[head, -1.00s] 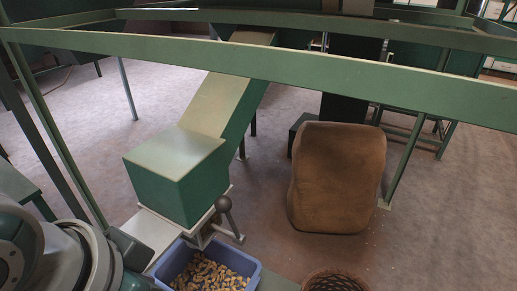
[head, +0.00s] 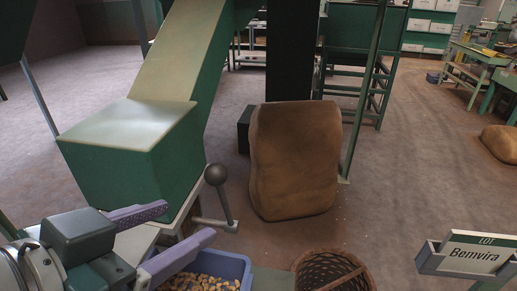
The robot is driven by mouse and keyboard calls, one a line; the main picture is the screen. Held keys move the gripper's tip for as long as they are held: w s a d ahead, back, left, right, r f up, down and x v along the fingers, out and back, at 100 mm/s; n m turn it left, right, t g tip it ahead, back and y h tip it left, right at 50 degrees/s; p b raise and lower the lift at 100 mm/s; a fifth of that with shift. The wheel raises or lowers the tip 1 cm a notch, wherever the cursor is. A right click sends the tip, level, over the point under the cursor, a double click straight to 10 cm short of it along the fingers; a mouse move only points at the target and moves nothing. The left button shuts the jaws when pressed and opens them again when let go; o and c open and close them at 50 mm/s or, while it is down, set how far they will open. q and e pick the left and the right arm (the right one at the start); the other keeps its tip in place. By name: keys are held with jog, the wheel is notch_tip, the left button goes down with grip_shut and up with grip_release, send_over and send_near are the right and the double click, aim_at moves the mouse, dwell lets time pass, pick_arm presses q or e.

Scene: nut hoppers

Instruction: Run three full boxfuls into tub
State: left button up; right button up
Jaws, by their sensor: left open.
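A blue tub (head: 234,266) with nuts (head: 205,279) in it stands below the hopper at the bottom of the head view, partly hidden by my left gripper. The green hopper box (head: 142,165) with its sloping chute (head: 182,58) stands above and left of the tub. A lever with a dark ball knob (head: 216,175) sticks up at the hopper's right side. My left gripper (head: 184,222) is open and empty, its two purple fingers pointing right, in front of the hopper's base and left of the lever. My right gripper is not in view.
A wicker basket (head: 333,272) stands right of the tub. A sign reading "LOT Bemvira" (head: 476,254) is at the lower right. A brown sack (head: 295,160) stands upright behind the basket. Open floor (head: 410,165) lies to the right.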

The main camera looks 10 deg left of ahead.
aim_at(209, 182)
pick_arm(q)
jog(key=w+t+b, duration=0.1)
jog(key=t+b, duration=0.1)
jog(key=w+f+t+b, duration=0.1)
jog(key=w+t+b, duration=0.1)
jog(key=w+f+t+b, duration=0.1)
jog(key=b, duration=0.1)
jog(key=shift+w+t+h, duration=0.2)
jog(key=shift+t+h, duration=0.1)
jog(key=shift+t, duration=0.1)
jog(key=shift+w+r, duration=0.15)
jog(key=shift+w, duration=0.2)
jog(key=b+x, duration=0.1)
jog(key=x, duration=0.8)
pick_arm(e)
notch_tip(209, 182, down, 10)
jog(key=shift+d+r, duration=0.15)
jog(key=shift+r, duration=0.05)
pick_arm(q)
grip_shut()
